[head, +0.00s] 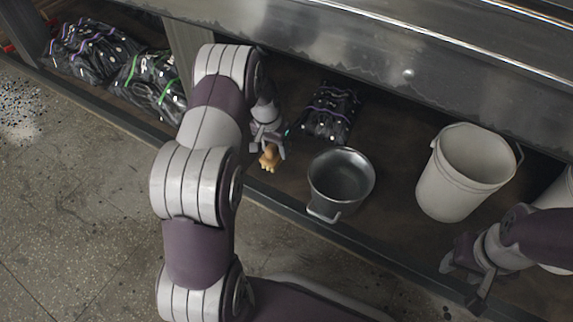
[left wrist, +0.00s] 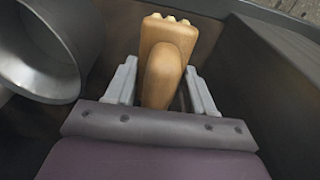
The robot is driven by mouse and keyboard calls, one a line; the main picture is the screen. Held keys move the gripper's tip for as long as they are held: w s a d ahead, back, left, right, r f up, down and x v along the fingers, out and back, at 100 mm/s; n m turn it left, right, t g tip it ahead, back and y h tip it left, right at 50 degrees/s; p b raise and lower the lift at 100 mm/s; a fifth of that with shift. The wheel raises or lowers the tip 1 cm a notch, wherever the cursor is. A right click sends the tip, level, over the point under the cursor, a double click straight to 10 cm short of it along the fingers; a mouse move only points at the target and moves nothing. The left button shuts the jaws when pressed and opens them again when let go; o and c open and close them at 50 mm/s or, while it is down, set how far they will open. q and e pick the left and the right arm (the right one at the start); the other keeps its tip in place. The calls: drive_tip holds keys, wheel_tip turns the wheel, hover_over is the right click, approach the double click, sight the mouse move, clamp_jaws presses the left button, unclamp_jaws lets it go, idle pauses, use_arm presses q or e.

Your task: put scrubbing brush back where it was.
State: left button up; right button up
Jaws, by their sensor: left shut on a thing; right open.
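The scrubbing brush (head: 269,157) is small and tan, low over the dark shelf under the steel counter. It also shows in the left wrist view (left wrist: 167,62), between the two fingers, with a ridged far end. My left gripper (head: 267,142) is shut on the brush. I cannot tell whether the brush touches the shelf. My right gripper (head: 468,278) is open at the lower right, near the shelf's front edge, with nothing seen in it.
A metal pot (head: 341,180) stands right of the brush, and also shows in the left wrist view (left wrist: 45,50). A white bucket (head: 463,175) stands further right. A dark bag (head: 330,112) lies behind the pot. More bags (head: 92,50) lie at the left beyond a post (head: 190,42).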

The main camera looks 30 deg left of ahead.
use_arm(q)
wheel_tip(320, 180, down, 10)
drive_tip(key=b, duration=0.7)
drive_tip(key=shift+w+f+b, duration=0.1)
drive_tip(key=shift+b, duration=0.25)
drive_tip(key=shift+r, duration=0.2)
drive_tip(key=shift+c, duration=0.5)
drive_tip(key=shift+f, duration=0.15)
drive_tip(key=o, duration=1.1)
